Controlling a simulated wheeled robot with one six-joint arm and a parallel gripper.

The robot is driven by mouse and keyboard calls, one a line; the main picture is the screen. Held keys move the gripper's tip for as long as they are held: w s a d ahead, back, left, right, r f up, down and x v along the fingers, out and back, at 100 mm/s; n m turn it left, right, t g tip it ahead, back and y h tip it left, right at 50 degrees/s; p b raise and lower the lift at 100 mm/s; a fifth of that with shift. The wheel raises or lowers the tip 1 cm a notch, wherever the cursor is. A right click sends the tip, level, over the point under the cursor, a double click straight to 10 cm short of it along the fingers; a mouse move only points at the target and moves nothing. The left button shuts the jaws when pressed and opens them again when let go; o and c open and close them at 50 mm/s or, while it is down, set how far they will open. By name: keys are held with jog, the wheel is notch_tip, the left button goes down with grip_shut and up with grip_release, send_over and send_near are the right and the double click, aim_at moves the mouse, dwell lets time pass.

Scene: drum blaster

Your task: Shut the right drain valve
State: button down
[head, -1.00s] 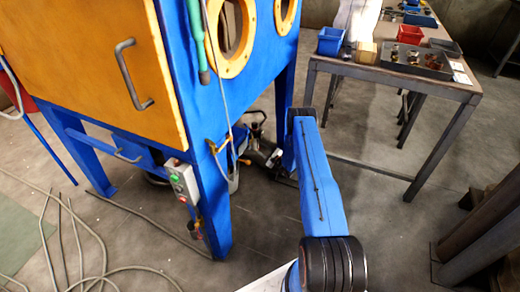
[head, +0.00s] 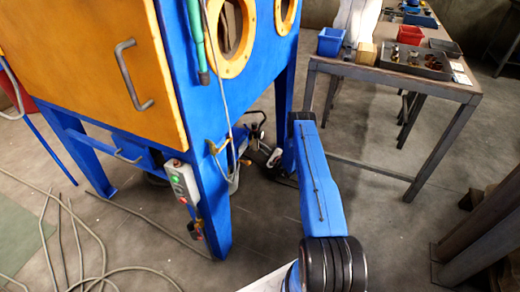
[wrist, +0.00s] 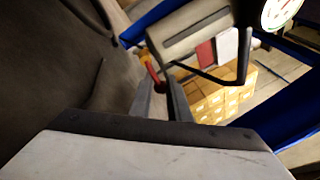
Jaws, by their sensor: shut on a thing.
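A small red handle (wrist: 152,72), which looks like a drain valve's lever, shows in the wrist view at the fingertips of my gripper (wrist: 162,88). The jaws are shut on it, and the fingers hide its lower part. The valve body cannot be made out. In the head view my arm reaches down beside the blue cabinet leg. The wrist and gripper end are small and dark there, partly behind the arm, and the valve cannot be clearly told.
The blue and orange blast cabinet (head: 90,75) stands at left, with a control box (head: 182,182) on its front leg. Hoses (head: 75,235) lie on the floor at lower left. A workbench (head: 400,82) with bins stands at right.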

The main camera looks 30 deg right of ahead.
jog(key=shift+r+n, duration=0.25)
jog(key=shift+n, duration=0.35)
jog(key=c, duration=1.7)
grip_release()
jog(key=shift+f, duration=0.1)
jog(key=m, duration=0.1)
jog(key=f+m, duration=0.1)
jog(key=m+g, duration=0.1)
jog(key=m, duration=0.1)
jog(key=shift+s+a+f+h, duration=0.1)
jog(key=shift+f+h, duration=0.15)
jog(key=shift+h, duration=0.05)
jog(key=v, duration=1.7)
jog(key=shift+s+f, duration=0.1)
jog(key=shift+s, duration=0.1)
